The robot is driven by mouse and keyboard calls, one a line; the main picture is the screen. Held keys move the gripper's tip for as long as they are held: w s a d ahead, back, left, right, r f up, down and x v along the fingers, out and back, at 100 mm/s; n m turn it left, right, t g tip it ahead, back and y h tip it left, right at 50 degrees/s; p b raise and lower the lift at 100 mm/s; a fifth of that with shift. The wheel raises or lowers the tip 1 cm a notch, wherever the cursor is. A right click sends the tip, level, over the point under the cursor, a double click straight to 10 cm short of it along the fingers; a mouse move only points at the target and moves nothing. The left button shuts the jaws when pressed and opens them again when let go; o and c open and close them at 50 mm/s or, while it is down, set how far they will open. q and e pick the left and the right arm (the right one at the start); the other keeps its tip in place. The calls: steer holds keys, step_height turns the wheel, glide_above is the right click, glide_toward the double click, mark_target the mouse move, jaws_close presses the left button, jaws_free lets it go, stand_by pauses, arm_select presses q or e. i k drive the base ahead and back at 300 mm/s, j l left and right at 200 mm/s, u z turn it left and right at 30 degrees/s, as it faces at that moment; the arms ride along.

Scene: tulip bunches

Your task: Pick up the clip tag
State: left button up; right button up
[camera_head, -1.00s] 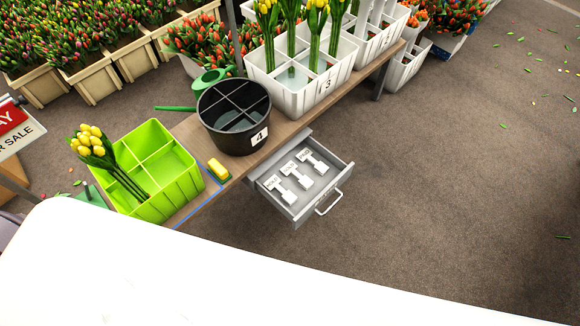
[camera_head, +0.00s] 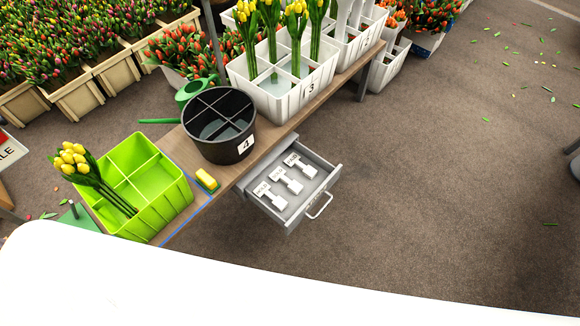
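Three white clip tags lie in a row in an open grey drawer (camera_head: 286,219) under the wooden bench. They are a left tag (camera_head: 273,197), a middle tag (camera_head: 289,182) and a right tag (camera_head: 304,167). Each has a label plate with dark lettering too small to read for certain. Neither of my grippers shows in the head view. The large white shape across the bottom is part of my own body. At the right edge, a dark piece shows that I cannot identify.
On the bench (camera_head: 225,176) stand a lime green divided crate (camera_head: 172,207) with yellow tulips, a black divided bucket (camera_head: 240,148) marked 4, a yellow sponge (camera_head: 206,179) and a white crate (camera_head: 286,108) marked 3. A green watering can (camera_head: 192,90) is behind. The brown floor at right is mostly clear.

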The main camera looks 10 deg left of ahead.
mark_target(294, 186)
steer(key=u, duration=1.8)
steer(key=z, duration=1.45)
steer(key=k+u, duration=0.2)
steer(key=k, duration=0.5)
steer(key=u, duration=2.35)
steer(key=k+l+u, duration=0.1)
steer(key=l, duration=0.35)
steer(key=k+l+u, duration=0.1)
steer(key=l, duration=0.3)
steer(key=k+l+u, duration=0.1)
steer(key=l, duration=0.35)
steer(key=k+l+u, duration=0.1)
steer(key=l, duration=0.3)
steer(key=k+l+u, duration=0.1)
steer(key=l, duration=0.3)
steer(key=k+l+u, duration=0.1)
steer(key=k+l, duration=0.15)
steer(key=l, duration=0.15)
